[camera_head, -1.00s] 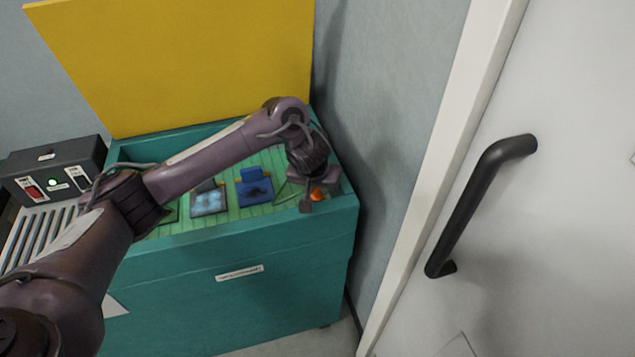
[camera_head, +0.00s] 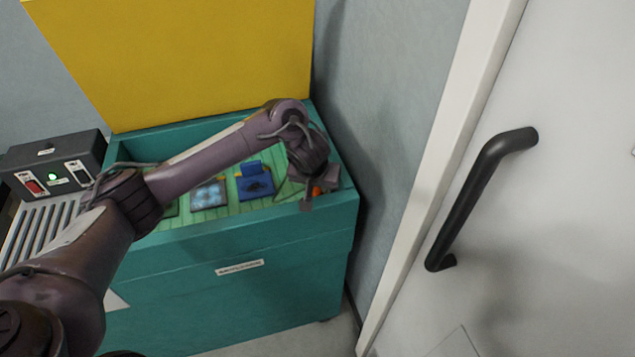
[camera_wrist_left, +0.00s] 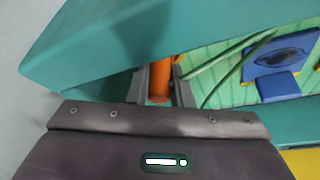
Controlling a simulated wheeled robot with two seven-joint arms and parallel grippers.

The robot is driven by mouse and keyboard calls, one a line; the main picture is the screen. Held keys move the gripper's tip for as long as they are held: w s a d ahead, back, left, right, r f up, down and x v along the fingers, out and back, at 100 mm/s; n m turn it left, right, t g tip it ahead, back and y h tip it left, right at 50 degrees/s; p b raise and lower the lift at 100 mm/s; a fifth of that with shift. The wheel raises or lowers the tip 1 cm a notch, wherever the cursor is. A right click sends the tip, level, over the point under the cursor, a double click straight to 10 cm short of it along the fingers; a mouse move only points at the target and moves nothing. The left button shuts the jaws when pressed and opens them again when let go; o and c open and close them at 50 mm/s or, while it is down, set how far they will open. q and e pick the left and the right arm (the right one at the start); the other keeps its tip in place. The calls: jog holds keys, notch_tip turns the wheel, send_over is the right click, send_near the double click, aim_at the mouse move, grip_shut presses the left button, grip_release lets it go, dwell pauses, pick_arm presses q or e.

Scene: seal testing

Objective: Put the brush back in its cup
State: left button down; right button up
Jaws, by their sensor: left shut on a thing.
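My left gripper (camera_head: 318,197) is down inside the right front corner of an open teal box. It is shut on an upright orange piece (camera_head: 317,191), which looks like the brush's handle. In the left wrist view the orange piece (camera_wrist_left: 160,80) stands between the two grey fingers (camera_wrist_left: 160,88). Its lower end and any bristles are hidden. I cannot make out the cup in either view; the gripper and the box's front wall hide part of that corner. My right gripper is not in view.
The teal box (camera_head: 240,300) has a raised yellow lid (camera_head: 190,60) and a green slatted floor. A blue fixture (camera_head: 255,183) and a pale blue pad (camera_head: 209,195) lie inside. A control box (camera_head: 55,165) stands left. A wall and door handle (camera_head: 480,200) are right.

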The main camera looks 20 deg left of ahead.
pick_arm(q)
jog(key=shift+f, duration=0.2)
dwell(0.3)
jog(key=c, duration=1.2)
grip_release()
notch_tip(320, 180, up, 10)
jog(key=p, duration=1.2)
jog(key=shift+f+p, duration=0.25)
jog(key=shift+p, duration=0.1)
